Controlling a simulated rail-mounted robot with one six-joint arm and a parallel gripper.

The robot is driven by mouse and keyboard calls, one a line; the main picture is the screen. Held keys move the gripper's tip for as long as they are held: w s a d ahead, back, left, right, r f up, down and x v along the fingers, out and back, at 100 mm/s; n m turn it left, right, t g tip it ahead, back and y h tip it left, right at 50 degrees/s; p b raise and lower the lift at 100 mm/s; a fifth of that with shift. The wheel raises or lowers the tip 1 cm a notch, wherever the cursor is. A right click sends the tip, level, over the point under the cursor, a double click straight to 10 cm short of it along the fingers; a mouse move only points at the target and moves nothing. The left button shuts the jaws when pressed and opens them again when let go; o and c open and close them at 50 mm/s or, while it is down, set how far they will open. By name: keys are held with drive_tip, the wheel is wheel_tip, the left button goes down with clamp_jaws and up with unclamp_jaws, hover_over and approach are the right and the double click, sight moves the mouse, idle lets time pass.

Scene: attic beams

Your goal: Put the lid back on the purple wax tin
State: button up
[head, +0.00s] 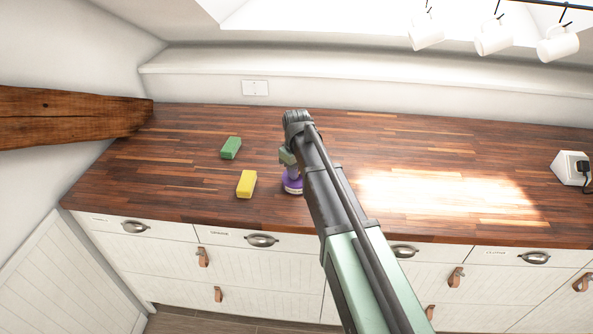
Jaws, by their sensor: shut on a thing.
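The purple wax tin (293,187) stands on the wooden worktop near its front edge, just left of my arm. It has a pale label band, and my arm hides part of its right side. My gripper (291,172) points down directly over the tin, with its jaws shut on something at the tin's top. I take this to be the lid, but the jaws and arm mostly hide it. I cannot tell whether it touches the tin's rim. No lid shows elsewhere on the worktop.
A yellow block (246,184) lies left of the tin, and a green block (231,148) lies farther back. A white socket box (571,168) with a black plug stands at the far right. A timber beam (70,115) juts in at left. The sunlit worktop (450,195) at right is clear.

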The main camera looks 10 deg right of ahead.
idle(0.4)
drive_tip(key=o, duration=1.4)
drive_tip(key=shift+o, duration=0.2)
wheel_tip(320, 180, up, 7)
drive_tip(key=p, duration=0.7)
drive_tip(key=shift+r, duration=0.1)
clamp_jaws()
